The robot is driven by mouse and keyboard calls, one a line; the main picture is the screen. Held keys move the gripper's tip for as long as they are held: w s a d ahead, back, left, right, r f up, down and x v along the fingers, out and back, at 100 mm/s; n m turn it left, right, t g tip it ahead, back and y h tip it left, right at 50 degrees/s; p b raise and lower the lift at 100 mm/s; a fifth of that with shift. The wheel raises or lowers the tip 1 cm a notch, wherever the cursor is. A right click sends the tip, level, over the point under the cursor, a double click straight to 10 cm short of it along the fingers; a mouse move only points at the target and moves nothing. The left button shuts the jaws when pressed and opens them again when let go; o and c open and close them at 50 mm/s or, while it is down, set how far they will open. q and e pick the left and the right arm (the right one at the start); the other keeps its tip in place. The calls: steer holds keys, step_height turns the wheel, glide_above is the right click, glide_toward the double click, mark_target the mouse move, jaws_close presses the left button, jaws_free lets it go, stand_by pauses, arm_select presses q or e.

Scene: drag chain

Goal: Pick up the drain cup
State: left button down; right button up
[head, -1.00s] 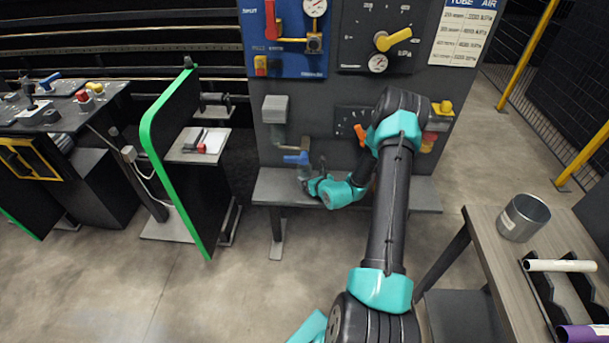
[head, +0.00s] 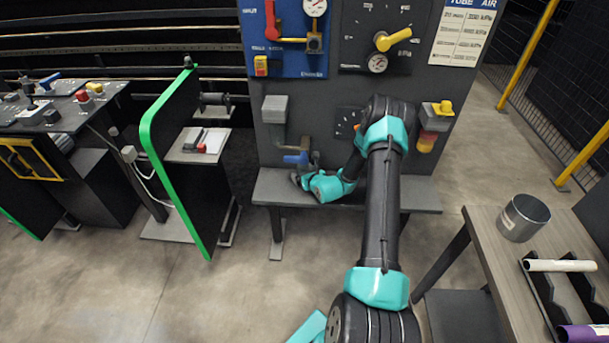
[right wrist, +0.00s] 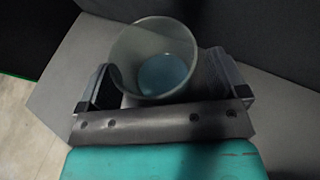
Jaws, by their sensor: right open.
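The drain cup (right wrist: 155,60) is a clear, round cup with a bluish bottom, seen from above in the right wrist view. It stands on the grey shelf below the blue-handled valve. My right gripper (right wrist: 160,85) is open, with one finger on each side of the cup. Whether the fingers touch the cup cannot be told. In the head view my right gripper (head: 303,182) is just below the blue valve handle (head: 296,158), and the cup is mostly hidden there. My left gripper is not in view.
The grey shelf (head: 420,195) runs along the front of the dark panel, with the drain pipe (head: 282,138) coming down above it. A metal cup (head: 524,218) stands on the right table. A green-edged partition (head: 165,150) stands to the left.

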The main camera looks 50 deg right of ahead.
stand_by(0.3)
steer(key=c, duration=1)
